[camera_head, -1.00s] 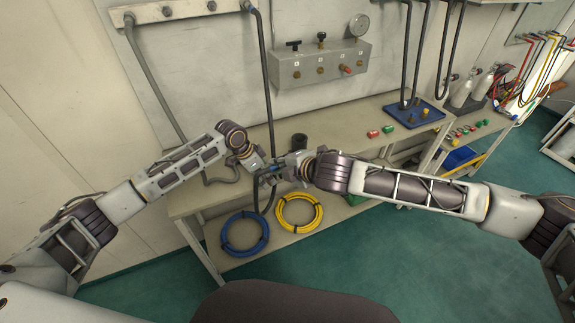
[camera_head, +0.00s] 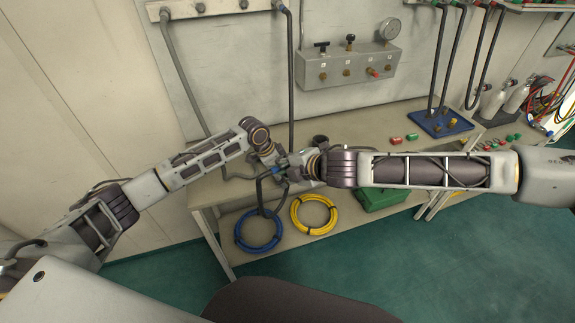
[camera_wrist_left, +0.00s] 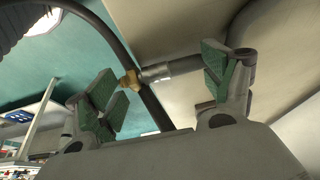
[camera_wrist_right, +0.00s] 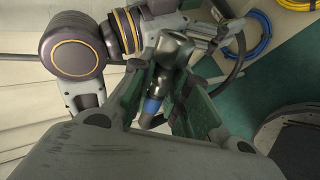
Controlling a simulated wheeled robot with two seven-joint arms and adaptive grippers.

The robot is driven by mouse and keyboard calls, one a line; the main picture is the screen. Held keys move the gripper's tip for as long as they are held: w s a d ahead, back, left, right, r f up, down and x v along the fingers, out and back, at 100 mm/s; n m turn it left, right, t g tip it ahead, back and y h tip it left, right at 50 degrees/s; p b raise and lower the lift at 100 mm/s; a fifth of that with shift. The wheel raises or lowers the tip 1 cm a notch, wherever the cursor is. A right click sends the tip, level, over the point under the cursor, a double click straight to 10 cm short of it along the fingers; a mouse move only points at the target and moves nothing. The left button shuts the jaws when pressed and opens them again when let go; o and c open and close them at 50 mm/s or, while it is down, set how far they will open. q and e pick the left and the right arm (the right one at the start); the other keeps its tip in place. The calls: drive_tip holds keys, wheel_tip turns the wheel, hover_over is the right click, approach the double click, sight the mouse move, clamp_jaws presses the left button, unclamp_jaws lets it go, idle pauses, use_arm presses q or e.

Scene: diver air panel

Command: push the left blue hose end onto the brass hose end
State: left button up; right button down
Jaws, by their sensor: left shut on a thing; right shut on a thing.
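My right gripper (camera_wrist_right: 165,100) is shut on a dark hose end with a blue band (camera_wrist_right: 152,105); its metal part shows between the green pads. In the left wrist view, a grey hose piece with a brass hose end (camera_wrist_left: 130,78) lies between the green pads of my left gripper (camera_wrist_left: 160,85), which is shut on it. No blue shows beside the brass there. In the head view, my left gripper (camera_head: 276,168) and right gripper (camera_head: 292,167) are close together in front of the bench. Whether the two hose ends touch is hidden.
The bench (camera_head: 230,185) runs behind the grippers. A valve panel with a gauge (camera_head: 345,65) is above it. A blue coil (camera_head: 240,240) and a yellow coil (camera_head: 334,215) lie on the low shelf, with a green box (camera_head: 385,197) beside them. A blue tray (camera_head: 445,127) stands farther right.

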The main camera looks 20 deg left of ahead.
sight(273, 169)
drive_tip(key=shift+s+a+n+g+y, duration=0.2)
drive_tip(key=shift+s+a+n+g, duration=0.3)
drive_tip(key=shift+a, duration=0.25)
drive_tip(key=shift+s+a+n+g+y, duration=0.2)
drive_tip(key=shift+s+a+n+g, duration=0.2)
drive_tip(key=shift+s+a+n, duration=0.3)
drive_tip(key=shift+s+a+f+n+g, duration=1.9)
drive_tip(key=shift+s+f+n+g, duration=0.9)
drive_tip(key=shift+s+n+g, duration=0.3)
drive_tip(key=w+d+f+n+g+h, duration=0.3)
drive_tip(key=d+f, duration=0.8)
drive_tip(key=d, duration=0.4)
drive_tip(key=n+g, duration=0.1)
drive_tip(key=n, duration=0.1)
drive_tip(key=shift+n, duration=0.3)
drive_tip(key=shift+w+a, duration=0.1)
drive_tip(key=shift+w, duration=0.2)
drive_tip(key=w+a, duration=0.4)
drive_tip(key=w, duration=0.2)
drive_tip(key=shift+w+a, duration=0.3)
drive_tip(key=shift+w+a, duration=0.15)
drive_tip(key=shift+w, duration=0.2)
